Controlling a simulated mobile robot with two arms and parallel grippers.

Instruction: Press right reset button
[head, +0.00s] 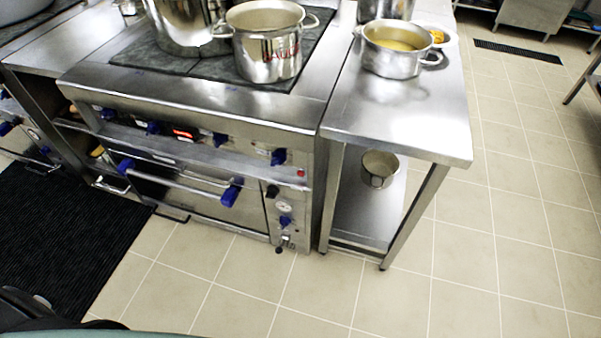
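The stainless steel range (190,95) stands at left centre with its front panel facing me. A small red round part (301,173) sits at the right end of the panel; I cannot tell whether it is the right reset button. Below it on the right column are a black knob (272,191), a round white gauge (284,206) and a blue knob (285,221). Several blue knobs, such as one at the right (278,157), line the panel near a lit red display (183,134). Neither of my grippers is in view.
A pot with red lettering (268,55) and a larger pot (185,28) stand on the range top. A steel table (395,125) to the right holds a pot of yellowish liquid (392,58). An oven handle (175,182) juts forward. A black mat (60,235) lies left; tiled floor (330,290) in front is clear.

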